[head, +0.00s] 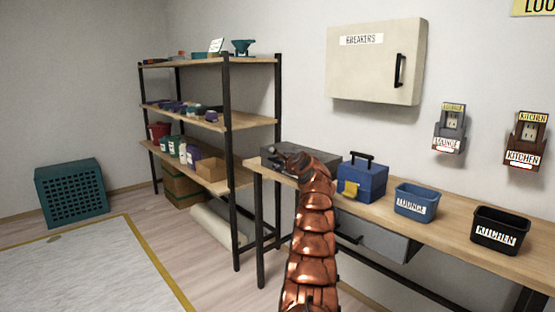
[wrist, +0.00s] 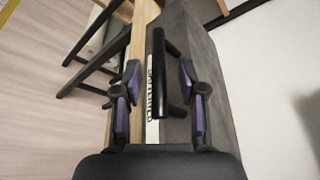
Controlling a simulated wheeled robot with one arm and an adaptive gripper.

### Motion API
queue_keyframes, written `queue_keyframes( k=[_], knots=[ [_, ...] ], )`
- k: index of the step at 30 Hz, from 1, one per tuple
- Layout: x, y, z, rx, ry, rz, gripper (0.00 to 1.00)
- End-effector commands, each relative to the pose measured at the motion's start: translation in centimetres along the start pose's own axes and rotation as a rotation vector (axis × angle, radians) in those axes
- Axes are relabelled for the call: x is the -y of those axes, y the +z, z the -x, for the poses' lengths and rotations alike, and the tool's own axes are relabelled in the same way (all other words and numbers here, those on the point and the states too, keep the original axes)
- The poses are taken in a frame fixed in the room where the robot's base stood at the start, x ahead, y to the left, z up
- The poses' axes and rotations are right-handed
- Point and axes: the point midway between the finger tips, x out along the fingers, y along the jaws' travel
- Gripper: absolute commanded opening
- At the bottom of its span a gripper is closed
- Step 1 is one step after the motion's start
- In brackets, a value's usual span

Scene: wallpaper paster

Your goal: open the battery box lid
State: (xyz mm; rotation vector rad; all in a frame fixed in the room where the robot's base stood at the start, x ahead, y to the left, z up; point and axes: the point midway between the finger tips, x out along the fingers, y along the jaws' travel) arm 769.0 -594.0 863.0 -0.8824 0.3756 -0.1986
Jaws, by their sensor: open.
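The battery box (head: 271,152) is a dark grey box at the left end of the workbench. In the head view my coppery arm and gripper (head: 290,163) cover much of its front and middle. In the wrist view the grey box (wrist: 207,95) fills the centre right, with a black bar handle (wrist: 160,60) and a white label strip with partly hidden lettering. My gripper (wrist: 159,72) is open, its purple-padded fingers on either side of the handle in the picture. I see no clear contact; the depth between them is hard to tell. The lid looks shut.
The workbench (head: 455,222) also holds a blue toolbox (head: 362,182), a blue LOUNGE bin (head: 416,203) and a black KITCHEN bin (head: 500,232). A breaker cabinet (head: 375,62) hangs above. A loaded shelf unit (head: 226,160) stands close on the left.

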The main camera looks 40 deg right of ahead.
Motion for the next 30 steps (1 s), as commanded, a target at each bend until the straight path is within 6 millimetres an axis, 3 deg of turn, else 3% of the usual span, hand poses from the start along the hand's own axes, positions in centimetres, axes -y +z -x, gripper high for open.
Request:
queue_keyframes(
  k=[18, 30],
  knots=[
    [0.1, 0.1, -2.3, -0.002, 0.006, 0.001, 0.41],
    [-0.1, 0.0, -2.7, 0.001, 0.002, -0.001, 0.41]
  ],
)
